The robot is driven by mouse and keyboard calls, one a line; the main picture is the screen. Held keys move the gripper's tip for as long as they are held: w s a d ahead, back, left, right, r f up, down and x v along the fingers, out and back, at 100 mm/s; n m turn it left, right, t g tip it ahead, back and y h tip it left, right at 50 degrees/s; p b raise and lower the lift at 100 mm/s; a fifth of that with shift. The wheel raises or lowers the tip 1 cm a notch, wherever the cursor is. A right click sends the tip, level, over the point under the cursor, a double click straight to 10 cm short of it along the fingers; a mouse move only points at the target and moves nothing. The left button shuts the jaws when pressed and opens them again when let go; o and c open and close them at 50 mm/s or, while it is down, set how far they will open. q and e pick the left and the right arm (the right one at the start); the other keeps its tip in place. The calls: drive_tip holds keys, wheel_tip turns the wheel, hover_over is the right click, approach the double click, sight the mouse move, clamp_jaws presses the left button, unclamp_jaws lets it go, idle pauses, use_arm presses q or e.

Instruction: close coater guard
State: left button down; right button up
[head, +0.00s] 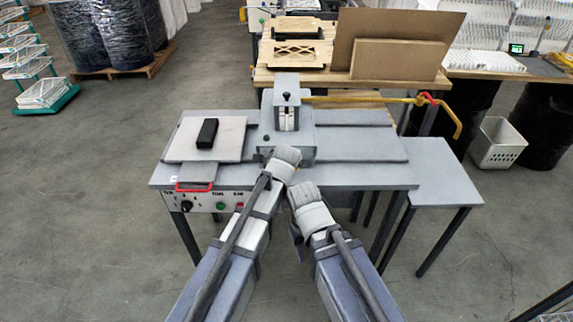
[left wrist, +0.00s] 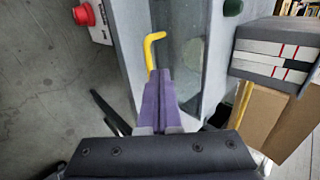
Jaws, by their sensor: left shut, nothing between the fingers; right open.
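The coater (head: 350,173) is a grey bench machine with a tower (head: 287,100) at its middle. A yellow bar (head: 350,99) runs right from the tower, past a red piece, and ends in a bent tip. I cannot tell for sure which part is the guard. In the left wrist view a yellow hooked rod (left wrist: 150,52) stands just beyond my left gripper (left wrist: 158,78), whose purple fingers are shut and empty. The head view hides those fingertips. My right gripper (head: 297,240) is open in front of the coater's front edge, its fingers mostly hidden.
A black block (head: 207,133) lies on a pale plate at left, above a red handle (head: 193,187). The control panel (head: 225,203) faces front. Behind stand a wooden bench and cardboard sheets (head: 390,45). A side table (head: 440,175) and white basket (head: 498,143) are at right.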

use_arm(q)
wheel_tip(320, 180, up, 6)
drive_tip(key=p, duration=0.5)
drive_tip(key=shift+r, duration=0.15)
drive_tip(key=shift+s, duration=0.1)
drive_tip(key=s+a+f+n+g, duration=0.3)
drive_tip(key=s+a+n+g, duration=0.1)
drive_tip(key=s+a+n, duration=0.6)
drive_tip(key=s+a+f+n+g, duration=0.35)
drive_tip(key=s+a+n, duration=0.35)
drive_tip(key=s, duration=0.5)
drive_tip(key=s+d+m, duration=0.1)
drive_tip(key=s+d, duration=0.2)
drive_tip(key=d, duration=0.2)
drive_tip(key=s+d+m+g+y, duration=0.1)
drive_tip(key=s+d, duration=0.2)
drive_tip(key=d, duration=0.3)
drive_tip(key=shift+s+r+m, duration=0.2)
drive_tip(key=shift+r+m, duration=0.1)
drive_tip(key=shift+m, duration=0.1)
